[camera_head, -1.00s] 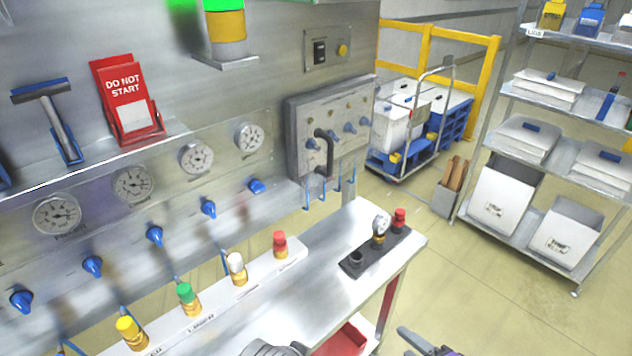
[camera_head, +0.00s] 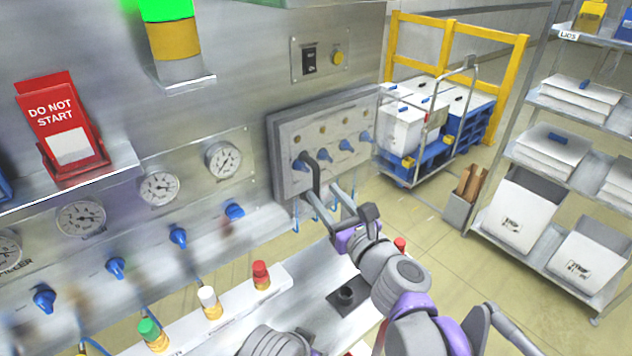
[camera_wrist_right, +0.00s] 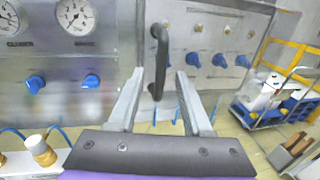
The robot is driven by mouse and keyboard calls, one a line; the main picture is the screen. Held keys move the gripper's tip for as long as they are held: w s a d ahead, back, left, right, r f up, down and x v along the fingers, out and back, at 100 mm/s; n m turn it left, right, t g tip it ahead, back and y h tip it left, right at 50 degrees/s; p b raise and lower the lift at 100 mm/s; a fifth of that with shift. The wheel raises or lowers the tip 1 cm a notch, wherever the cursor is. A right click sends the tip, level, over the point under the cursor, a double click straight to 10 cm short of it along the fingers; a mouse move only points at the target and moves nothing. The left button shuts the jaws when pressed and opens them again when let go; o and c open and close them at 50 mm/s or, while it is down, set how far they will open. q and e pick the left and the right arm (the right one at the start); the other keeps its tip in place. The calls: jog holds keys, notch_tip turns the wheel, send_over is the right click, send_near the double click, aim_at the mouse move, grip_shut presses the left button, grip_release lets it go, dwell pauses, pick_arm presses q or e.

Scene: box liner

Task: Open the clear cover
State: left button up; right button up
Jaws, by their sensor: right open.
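The clear cover (camera_head: 335,122) is closed over a panel of blue knobs on the steel wall, inside a grey frame. A dark handle (camera_head: 314,170) stands out from its lower left; it shows in the wrist view too (camera_wrist_right: 158,55). My right gripper (camera_head: 323,194) is open just in front of the handle. In the wrist view its two fingers (camera_wrist_right: 159,82) are apart, with the lower end of the handle between them in the picture. Whether either finger touches the handle I cannot tell. My left gripper is out of view.
A steel bench with a white strip of coloured-cap fittings (camera_head: 209,303) lies below, and a dark block (camera_head: 345,296) sits under my right arm. A red DO NOT START sign (camera_head: 62,125) is at left. A trolley (camera_head: 415,165) and shelves (camera_head: 555,170) stand right.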

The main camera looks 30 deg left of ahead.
aim_at(318, 185)
jog(key=x, duration=0.5)
grip_shut()
dwell(1.4)
